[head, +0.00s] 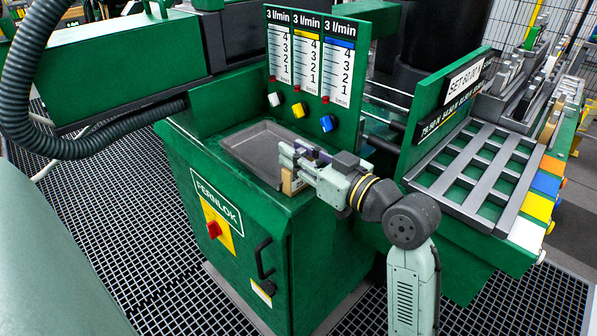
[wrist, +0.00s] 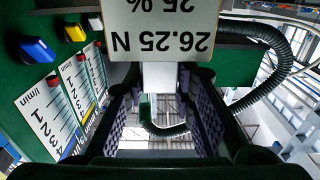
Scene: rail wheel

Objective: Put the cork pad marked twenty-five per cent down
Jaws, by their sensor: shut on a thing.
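My gripper (head: 292,163) is shut on the cork pad (head: 291,184), whose tan edge shows below the fingers in the head view. In the wrist view, a pale label plate (wrist: 160,28) reads "26.25 N" and "25 %" upside down, and a white block (wrist: 165,77) sits between the fingers of my gripper (wrist: 164,90). The pad is at the right front part of the grey recessed tray (head: 250,143) on the green cabinet. I cannot tell whether it touches the tray or the cabinet top. My fingers hide much of the pad.
A flow-meter panel (head: 310,55) with white, yellow and blue knobs stands behind the tray. A slatted grey rack (head: 475,165) with a signboard (head: 463,80) is on the right. The cabinet (head: 225,225) has a black handle (head: 264,262). A dark hose (head: 50,120) runs at left. The tray's left part is clear.

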